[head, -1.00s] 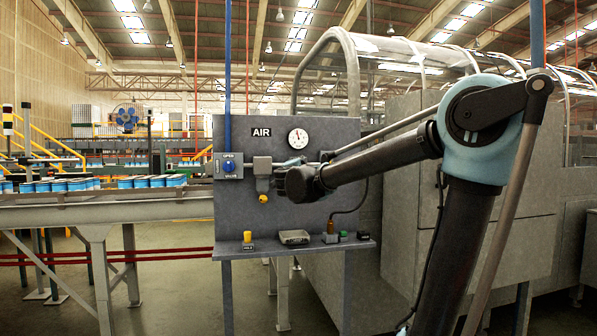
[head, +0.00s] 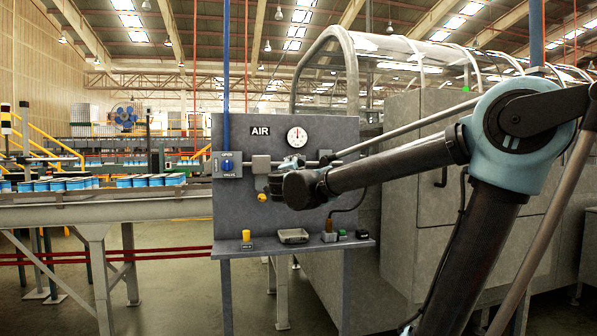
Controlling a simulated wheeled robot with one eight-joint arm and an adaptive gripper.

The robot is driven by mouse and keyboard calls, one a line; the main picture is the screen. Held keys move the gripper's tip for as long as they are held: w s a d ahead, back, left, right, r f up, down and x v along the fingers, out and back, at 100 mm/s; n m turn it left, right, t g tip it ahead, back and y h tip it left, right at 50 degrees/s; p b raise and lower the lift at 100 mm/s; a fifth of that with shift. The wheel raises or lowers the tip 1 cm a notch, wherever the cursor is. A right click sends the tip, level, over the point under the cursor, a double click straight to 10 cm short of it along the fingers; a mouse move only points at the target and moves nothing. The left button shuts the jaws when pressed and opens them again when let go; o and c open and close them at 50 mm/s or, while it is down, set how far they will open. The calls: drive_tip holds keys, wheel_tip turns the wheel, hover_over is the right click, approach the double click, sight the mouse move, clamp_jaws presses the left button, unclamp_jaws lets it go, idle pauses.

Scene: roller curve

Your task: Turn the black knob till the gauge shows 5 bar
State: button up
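The round white gauge (head: 297,137) is on the upper part of the grey panel (head: 340,130), right of the AIR sign (head: 260,131). It has a dark needle pointing roughly upward, but its scale is too small to read. My gripper (head: 278,186) is in front of the panel, below the gauge, seen mostly from behind. Its fingers are not clear, so I cannot tell whether it is open or touching anything. I cannot make out the black knob with certainty; my gripper and forearm cover part of the pipe fittings.
A blue-handled valve (head: 227,163) is at the panel's left edge. A grey box (head: 261,163) and a yellow part (head: 262,197) are beside my gripper. The shelf below (head: 270,247) holds a grey tray (head: 293,236) and several small items. A conveyor with cans (head: 100,207) stands left.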

drive_tip(key=shift+s+a+f, duration=0.15)
drive_tip(key=shift+s+f, duration=0.05)
drive_tip(key=shift+s, duration=1.25)
drive_tip(key=shift+s+a+f, duration=0.1)
drive_tip(key=shift+s+f, duration=0.05)
drive_tip(key=shift+s, duration=1.25)
